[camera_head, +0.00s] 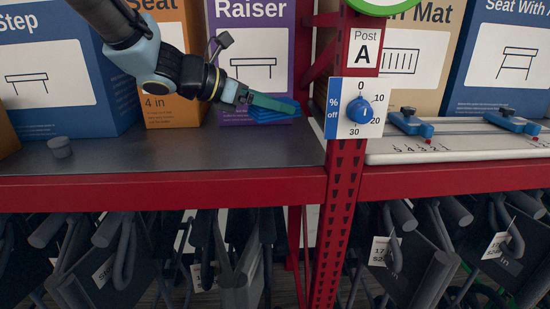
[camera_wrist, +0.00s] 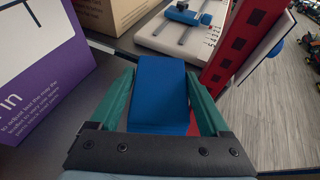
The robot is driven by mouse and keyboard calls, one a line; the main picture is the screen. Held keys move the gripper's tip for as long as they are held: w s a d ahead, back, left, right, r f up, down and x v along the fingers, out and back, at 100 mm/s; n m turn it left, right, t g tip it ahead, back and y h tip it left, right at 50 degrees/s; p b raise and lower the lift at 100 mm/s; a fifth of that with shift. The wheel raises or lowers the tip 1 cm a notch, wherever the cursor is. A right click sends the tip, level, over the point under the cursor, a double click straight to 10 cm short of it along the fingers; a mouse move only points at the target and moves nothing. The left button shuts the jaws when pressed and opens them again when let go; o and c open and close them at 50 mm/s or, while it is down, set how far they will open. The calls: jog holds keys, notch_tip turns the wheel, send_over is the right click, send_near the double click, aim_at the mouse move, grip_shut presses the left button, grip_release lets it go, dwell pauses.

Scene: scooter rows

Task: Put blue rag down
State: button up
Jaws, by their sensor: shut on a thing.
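The blue rag (camera_head: 272,111) is a flat blue piece held at the end of my gripper (camera_head: 282,104) in the head view. In the wrist view the blue rag (camera_wrist: 158,95) sits between the two green fingers of my gripper (camera_wrist: 160,98), which are shut on it. In the head view it is above the grey shelf, in front of the purple Raiser box (camera_head: 250,60) and left of the red post. Whether the rag touches the shelf is hard to tell.
The grey shelf (camera_head: 190,150) is bare in front, with a small grey cylinder (camera_head: 60,147) at left. The red post (camera_head: 345,140) carries a dial with a blue knob (camera_head: 360,111). A white board with blue sliders (camera_head: 410,122) lies to the right. Scooters hang below.

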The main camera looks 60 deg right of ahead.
aim_at(273, 156)
notch_tip(273, 156, down, 9)
jog(key=shift+f+p, duration=0.15)
jog(key=shift+p, duration=0.75)
jog(key=shift+f, duration=0.1)
jog(key=o, duration=1.2)
jog(key=shift+c, duration=0.2)
jog(key=shift+r, duration=0.25)
jog(key=b+v, duration=0.3)
jog(key=v, duration=0.9)
jog(key=shift+f, duration=0.1)
